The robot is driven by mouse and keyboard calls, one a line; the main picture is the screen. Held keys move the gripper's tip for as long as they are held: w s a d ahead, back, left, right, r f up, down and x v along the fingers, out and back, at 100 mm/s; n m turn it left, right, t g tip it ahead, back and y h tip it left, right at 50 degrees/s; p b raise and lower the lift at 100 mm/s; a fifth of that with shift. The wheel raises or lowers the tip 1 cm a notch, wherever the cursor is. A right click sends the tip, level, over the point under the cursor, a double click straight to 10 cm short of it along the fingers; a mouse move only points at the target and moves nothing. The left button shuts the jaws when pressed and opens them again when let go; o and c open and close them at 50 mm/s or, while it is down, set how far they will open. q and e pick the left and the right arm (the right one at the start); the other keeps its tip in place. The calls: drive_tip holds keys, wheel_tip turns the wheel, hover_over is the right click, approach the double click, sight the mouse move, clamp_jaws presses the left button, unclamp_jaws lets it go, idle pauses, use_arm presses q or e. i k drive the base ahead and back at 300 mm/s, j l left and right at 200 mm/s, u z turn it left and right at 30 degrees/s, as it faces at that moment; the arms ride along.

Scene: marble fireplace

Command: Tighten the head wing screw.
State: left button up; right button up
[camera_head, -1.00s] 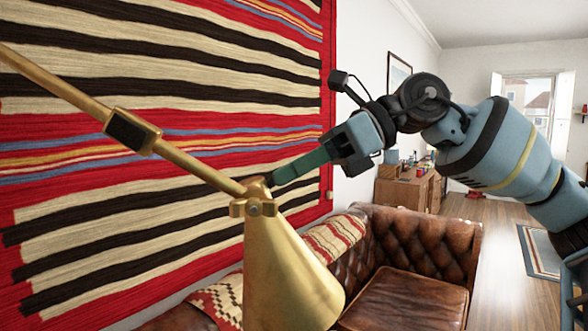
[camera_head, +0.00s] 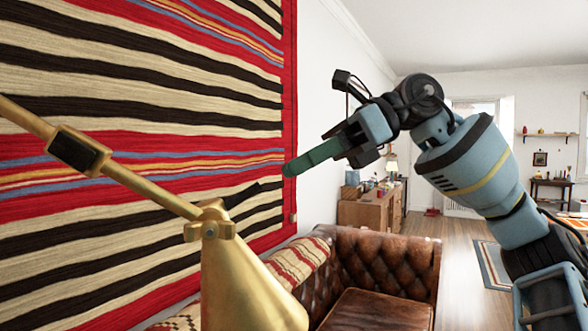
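A brass lamp arm (camera_head: 140,185) slants down from the upper left to a joint above a cone-shaped brass lamp head (camera_head: 245,285). The head wing screw (camera_head: 209,230) is at that joint, its wings spread roughly level on both sides of a round centre. My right gripper (camera_head: 290,170) is up and to the right of the joint, apart from the lamp in the picture. Its green fingers point left and are seen edge-on, so the gap between them cannot be made out. I see nothing held at the tip. My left gripper is out of view.
A striped woven rug (camera_head: 150,120) hangs on the wall behind the lamp. A brown leather sofa (camera_head: 385,265) stands below and behind. A wooden cabinet (camera_head: 372,208) with small items is farther back. A dark slider or clamp (camera_head: 78,149) sits on the lamp arm.

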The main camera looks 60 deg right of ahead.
sight(208, 230)
drive_tip(key=k, duration=1)
